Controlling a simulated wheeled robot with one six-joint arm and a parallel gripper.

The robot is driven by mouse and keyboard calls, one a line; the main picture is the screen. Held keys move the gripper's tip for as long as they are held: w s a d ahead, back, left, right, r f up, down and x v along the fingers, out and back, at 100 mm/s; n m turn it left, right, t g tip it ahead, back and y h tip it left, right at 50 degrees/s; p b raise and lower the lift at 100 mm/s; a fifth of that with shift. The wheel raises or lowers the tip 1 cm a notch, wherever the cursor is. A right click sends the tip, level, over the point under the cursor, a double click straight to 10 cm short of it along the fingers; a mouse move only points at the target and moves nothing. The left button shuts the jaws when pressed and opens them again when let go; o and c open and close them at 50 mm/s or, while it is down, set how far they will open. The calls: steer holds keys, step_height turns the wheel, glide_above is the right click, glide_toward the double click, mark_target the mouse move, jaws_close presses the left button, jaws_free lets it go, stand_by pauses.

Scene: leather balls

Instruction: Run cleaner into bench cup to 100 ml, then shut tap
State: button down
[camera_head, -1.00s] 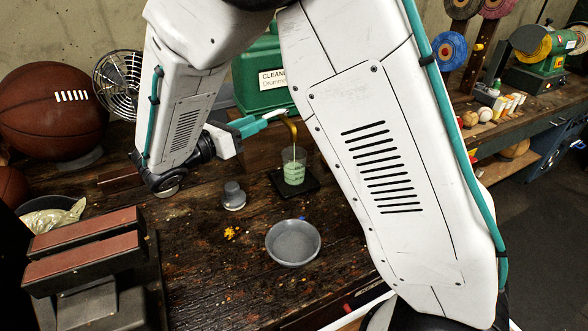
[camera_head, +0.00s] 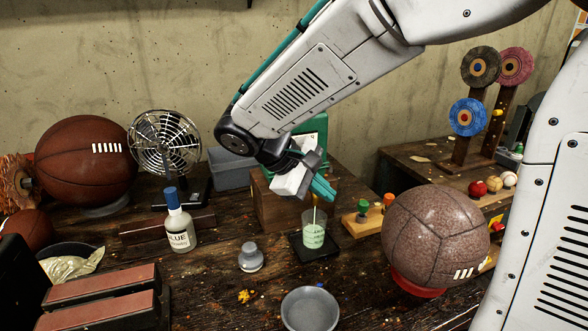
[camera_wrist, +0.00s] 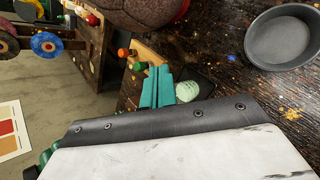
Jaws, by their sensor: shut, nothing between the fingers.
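The bench cup (camera_head: 313,236), clear with pale green liquid in its lower part, stands upright on a dark square pad (camera_head: 298,248). A thin pale stream falls into it from above. The green cleaner jug (camera_head: 313,125) stands behind, mostly hidden by my arm. The tap is hidden behind my gripper in the head view. My gripper (camera_head: 322,188) has its teal fingers shut and empty, just above the cup beside the stream. In the wrist view the shut fingers (camera_wrist: 157,88) overlap the cup's edge (camera_wrist: 187,91). The cup's marks are too small to read.
A grey dish (camera_head: 310,309) and a grey weight-like piece (camera_head: 251,257) lie in front. A glue bottle (camera_head: 178,222) and a fan (camera_head: 165,143) stand left. A large brown ball (camera_head: 436,240) on a red ring stands close right of the cup.

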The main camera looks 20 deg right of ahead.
steer(key=w+a+r+m+t+y, duration=0.25)
steer(key=r+m, duration=0.35)
steer(key=m, duration=0.4)
steer(key=w+a+r+m+t+y, duration=0.1)
steer(key=w+r+m+t+y, duration=0.2)
steer(key=r+m, duration=0.6)
steer(key=w+f+m, duration=0.1)
steer(key=w+f, duration=0.1)
steer(key=f, duration=0.5)
steer(key=w+d+f+g, duration=0.1)
steer(key=w+f, duration=0.2)
steer(key=f, duration=0.5)
steer(key=shift+m+y, duration=0.35)
steer(key=shift+m, duration=0.05)
steer(key=shift+w+d, duration=0.1)
steer(key=shift+d, duration=0.05)
